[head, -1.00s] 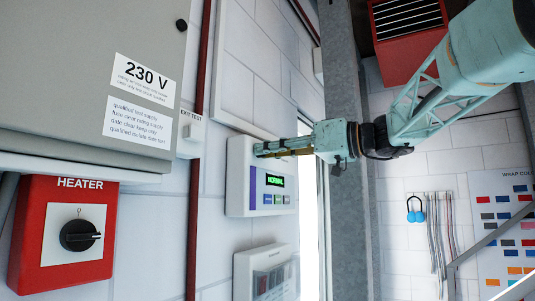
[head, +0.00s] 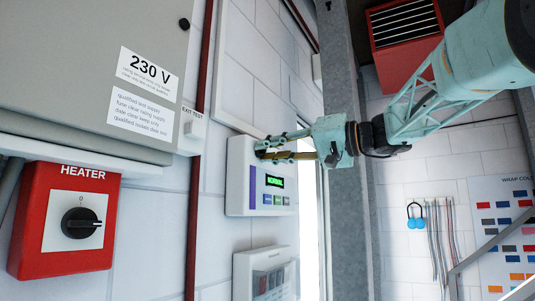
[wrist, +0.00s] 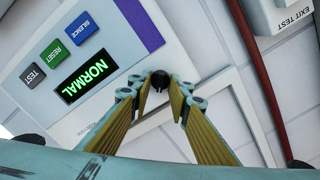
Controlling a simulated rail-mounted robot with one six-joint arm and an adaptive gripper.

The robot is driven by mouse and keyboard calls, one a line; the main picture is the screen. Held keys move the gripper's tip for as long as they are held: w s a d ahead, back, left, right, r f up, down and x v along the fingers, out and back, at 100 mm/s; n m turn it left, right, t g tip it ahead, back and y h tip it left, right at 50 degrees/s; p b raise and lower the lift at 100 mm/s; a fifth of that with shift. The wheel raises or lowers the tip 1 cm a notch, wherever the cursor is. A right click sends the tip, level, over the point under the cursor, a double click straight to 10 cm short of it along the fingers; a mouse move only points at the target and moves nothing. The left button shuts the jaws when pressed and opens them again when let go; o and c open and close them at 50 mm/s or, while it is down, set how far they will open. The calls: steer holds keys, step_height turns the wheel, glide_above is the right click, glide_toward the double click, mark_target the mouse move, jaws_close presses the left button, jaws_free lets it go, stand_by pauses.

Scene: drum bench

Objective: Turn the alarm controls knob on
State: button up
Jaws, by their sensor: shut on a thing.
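The white alarm panel (head: 236,185) is on the wall, with a green display reading NORMAL (head: 274,181) and a purple stripe. In the wrist view the panel (wrist: 120,45) shows SILENCE, RESET and TEST buttons. A small dark knob (wrist: 159,77) is near the panel's edge, between my fingertips. My gripper (head: 262,149) reaches the panel's upper part from the right. In the wrist view my gripper (wrist: 160,88) is shut on the knob, with a fingertip at each side. The fingers hide part of the knob, and its pointer position cannot be read.
A red HEATER box (head: 30,220) with a black rotary switch (head: 81,223) is at the left, below a grey 230 V cabinet (head: 90,60). An EXIT TEST box (head: 191,134) and a red pipe (head: 193,220) lie left of the panel. Another white unit (head: 262,252) is below it.

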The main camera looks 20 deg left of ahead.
steer(key=shift+f+m+p, duration=0.1)
steer(key=shift+m+p, duration=0.95)
steer(key=shift+m, duration=3.55)
steer(key=o, duration=0.9)
steer(key=shift+c, duration=0.2)
steer(key=shift+d, duration=0.1)
steer(key=v, duration=1.1)
steer(key=shift+d, duration=0.4)
